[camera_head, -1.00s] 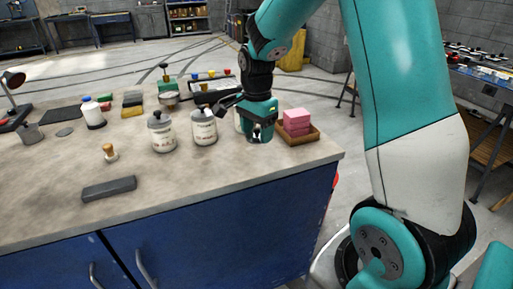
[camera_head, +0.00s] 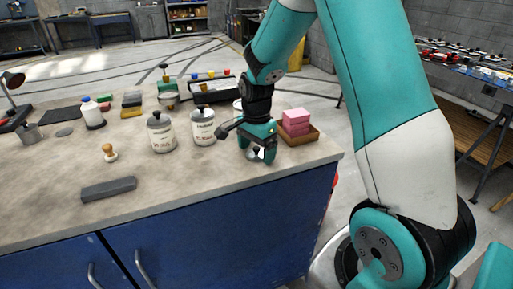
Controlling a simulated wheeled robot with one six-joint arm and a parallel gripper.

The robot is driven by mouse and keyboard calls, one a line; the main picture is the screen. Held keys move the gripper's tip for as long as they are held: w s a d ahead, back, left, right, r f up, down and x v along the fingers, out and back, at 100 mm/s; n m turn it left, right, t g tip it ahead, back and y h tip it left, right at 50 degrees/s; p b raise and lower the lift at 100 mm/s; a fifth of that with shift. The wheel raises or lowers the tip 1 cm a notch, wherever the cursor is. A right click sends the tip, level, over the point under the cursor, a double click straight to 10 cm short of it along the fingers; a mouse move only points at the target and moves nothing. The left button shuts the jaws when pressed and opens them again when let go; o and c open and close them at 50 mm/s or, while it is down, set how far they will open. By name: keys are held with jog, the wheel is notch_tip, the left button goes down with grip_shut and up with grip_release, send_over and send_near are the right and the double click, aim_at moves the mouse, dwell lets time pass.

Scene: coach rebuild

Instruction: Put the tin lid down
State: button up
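My gripper (camera_head: 258,153) points down over the front right part of the worktop. Its teal fingers stand apart on either side of a small pale and dark piece, which looks like the tin lid (camera_head: 256,157), at or just above the worktop. Whether the fingers touch the lid is too small to tell. A pale tin (camera_head: 238,104) stands behind my gripper, mostly hidden, so its top cannot be made out. Two white tins with dark knobbed lids, one (camera_head: 161,134) and another (camera_head: 203,128), stand upright to the left.
A grey bar (camera_head: 109,189) and a wooden-knobbed stamp (camera_head: 109,153) lie left. The worktop's front edge is near. The front middle of the worktop (camera_head: 190,180) is clear.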

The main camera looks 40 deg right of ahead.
aim_at(256, 148)
notch_tip(256, 148, up, 12)
jog(key=s+a+r+n+y, duration=0.2)
jog(key=s+a+n, duration=0.9)
jog(key=n, duration=0.1)
jog(key=s+a+r+n+y, duration=0.1)
jog(key=s+a+n+y, duration=0.1)
jog(key=s+a+n, duration=0.9)
jog(key=shift+a+r+n, duration=0.25)
jog(key=shift+r+n, duration=0.1)
jog(key=shift+n, duration=0.05)
jog(key=shift+s, duration=0.1)
jog(key=shift+r+p, duration=0.7)
jog(key=shift+p, duration=0.2)
